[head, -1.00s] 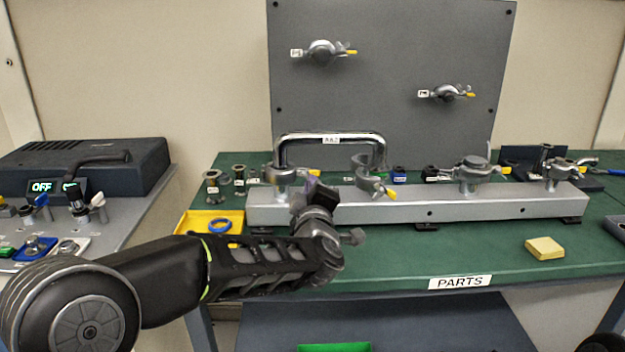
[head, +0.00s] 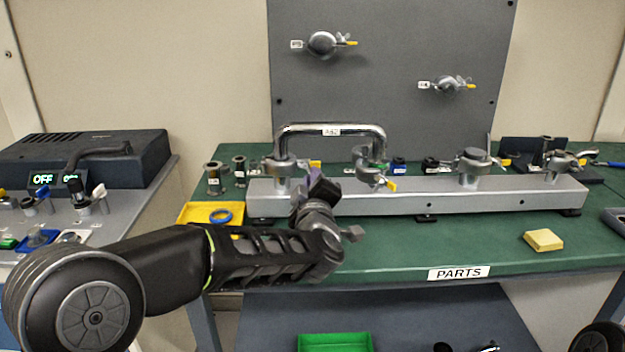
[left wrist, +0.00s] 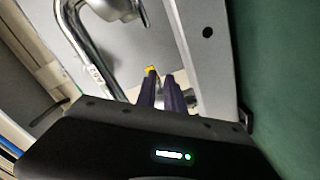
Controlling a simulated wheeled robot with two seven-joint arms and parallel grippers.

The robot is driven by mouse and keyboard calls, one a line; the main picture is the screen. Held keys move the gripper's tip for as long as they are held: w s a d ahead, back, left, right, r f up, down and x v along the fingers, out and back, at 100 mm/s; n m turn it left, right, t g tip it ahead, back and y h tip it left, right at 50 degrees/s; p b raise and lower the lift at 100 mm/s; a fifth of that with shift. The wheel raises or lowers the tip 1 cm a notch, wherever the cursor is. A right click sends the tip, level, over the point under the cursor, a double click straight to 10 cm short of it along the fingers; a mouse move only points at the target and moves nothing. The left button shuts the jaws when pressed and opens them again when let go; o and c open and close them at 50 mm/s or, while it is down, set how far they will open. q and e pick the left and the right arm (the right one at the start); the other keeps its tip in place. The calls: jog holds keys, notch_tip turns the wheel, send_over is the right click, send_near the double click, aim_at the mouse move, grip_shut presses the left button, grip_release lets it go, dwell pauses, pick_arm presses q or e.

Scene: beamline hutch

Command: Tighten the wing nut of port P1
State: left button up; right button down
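A long silver manifold (head: 420,197) on the green table carries several ports with grey clamps. The left clamp (head: 283,168), under one end of the bent chrome pipe (head: 335,128), has a yellow-tipped wing nut (head: 315,164). The labels are too small to read, so I cannot tell which port is P1. My left gripper (head: 318,186) is just in front of this wing nut. In the left wrist view its two purple fingers (left wrist: 162,88) are close together, with a yellow tip (left wrist: 151,71) at their ends. Whether they hold it is unclear. My right gripper is out of view.
A second clamp (head: 370,178) sits under the pipe's right end, with two more further right. A yellow tray (head: 190,214) holding a blue ring lies at left. A grey panel (head: 390,60) stands behind.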

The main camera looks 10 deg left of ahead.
pick_arm(q)
jog(key=v, duration=0.8)
jog(key=shift+b, duration=0.3)
